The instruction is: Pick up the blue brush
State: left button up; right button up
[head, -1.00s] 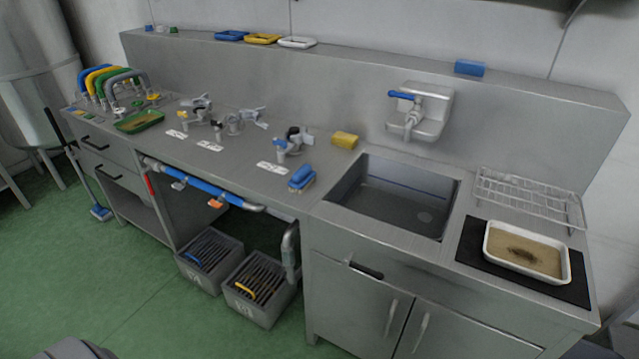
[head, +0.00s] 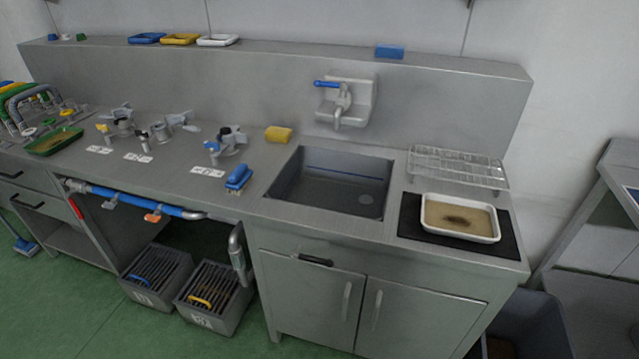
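The blue brush (head: 238,178) lies on the steel counter (head: 215,205), just left of the sink (head: 330,185) and near the counter's front edge. Its blue back is up and pale bristles show along its lower side. Nothing touches it. Neither of my grippers is in the head view.
A yellow sponge (head: 278,134) lies behind the brush and a valve fitting (head: 228,143) stands behind it to the left. A white tray (head: 460,217) sits on a black mat right of the sink. Slatted grey bins (head: 213,296) stand below. Green floor is clear at front left.

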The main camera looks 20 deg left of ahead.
aim_at(241, 178)
jog(key=u, duration=0.35)
jog(key=i, duration=1.1)
jog(key=u, duration=0.3)
